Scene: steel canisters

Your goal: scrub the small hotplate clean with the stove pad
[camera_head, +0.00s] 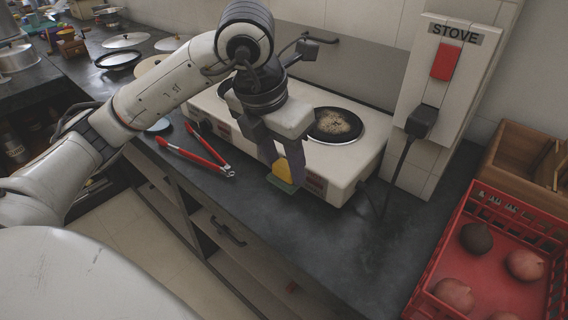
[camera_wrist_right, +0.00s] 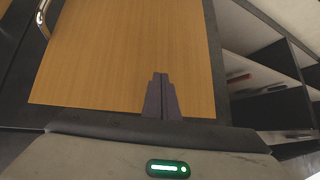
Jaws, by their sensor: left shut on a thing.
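The white stove (camera_head: 362,178) stands on the dark counter and has two hotplates. The right hotplate (camera_head: 336,125) is black with a brown, crusty stain in its middle. The left hotplate is mostly hidden behind my left arm, so I cannot compare their sizes. My left gripper (camera_head: 286,166) points down at the stove's front edge, shut on the stove pad (camera_head: 281,178), which is yellow with a green underside. The pad is in front of the stove, off both hotplates. My right gripper (camera_wrist_right: 162,96) shows in the right wrist view, its fingers together and empty, over a wooden surface.
Red-handled tongs (camera_head: 195,148) lie on the counter left of the pad. A STOVE panel with a red switch (camera_head: 443,62) and a plugged-in black cable stands behind right. A red crate (camera_head: 437,250) with several round items is at right. The front right counter is clear.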

